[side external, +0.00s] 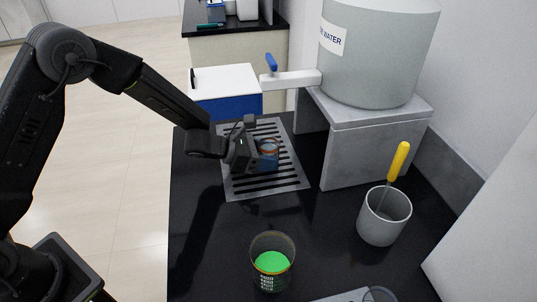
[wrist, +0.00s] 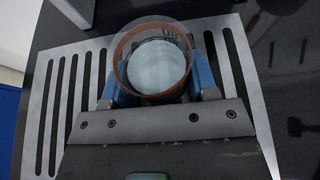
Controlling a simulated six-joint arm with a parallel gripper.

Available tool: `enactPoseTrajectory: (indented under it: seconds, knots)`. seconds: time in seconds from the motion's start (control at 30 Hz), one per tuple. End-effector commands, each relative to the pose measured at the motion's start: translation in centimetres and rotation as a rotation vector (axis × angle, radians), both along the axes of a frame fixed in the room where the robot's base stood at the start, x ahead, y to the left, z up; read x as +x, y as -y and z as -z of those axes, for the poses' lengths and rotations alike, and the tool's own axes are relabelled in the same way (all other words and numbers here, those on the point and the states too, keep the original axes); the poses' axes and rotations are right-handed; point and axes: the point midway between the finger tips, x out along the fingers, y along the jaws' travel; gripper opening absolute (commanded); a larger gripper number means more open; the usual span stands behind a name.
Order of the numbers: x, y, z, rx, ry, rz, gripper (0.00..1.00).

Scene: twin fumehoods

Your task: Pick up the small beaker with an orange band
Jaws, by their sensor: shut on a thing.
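The small beaker with an orange band (side external: 268,147) is at the drain grate, below the water tank's tap. In the wrist view the beaker (wrist: 153,58) is seen from above, its orange band near the rim and a pale round surface inside. My gripper (side external: 262,160) is shut on it, with a blue finger on either side of the glass in the wrist view (wrist: 160,76). The beaker looks upright. I cannot tell whether its base touches the grate. Its lower part is hidden by the fingers.
The slotted metal grate (side external: 284,185) lies on the black bench. A water tank (side external: 378,55) with a blue-handled tap (side external: 290,79) stands on a grey stand. A beaker of green liquid (side external: 272,262) and a grey pot (side external: 383,217) with a yellow-handled tool stand nearer.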

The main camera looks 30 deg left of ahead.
Motion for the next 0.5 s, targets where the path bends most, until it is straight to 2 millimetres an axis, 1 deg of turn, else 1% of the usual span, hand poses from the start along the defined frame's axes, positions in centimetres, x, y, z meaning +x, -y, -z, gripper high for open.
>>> enactPoseTrajectory:
  seconds: [0.17,0.27,0.37,0.47,0.5]
  knots:
    - [0.0,0.0,-0.2,-0.001,0.002,0.000,0.23]
    - [0.0,0.0,-0.7,0.000,0.002,-0.001,0.23]
    - [0.1,0.0,-1.8,-0.001,0.005,0.000,0.23]
    - [0.1,0.0,-3.5,-0.001,0.008,0.001,0.23]
    - [0.1,0.0,-4.4,-0.001,0.009,0.000,0.23]
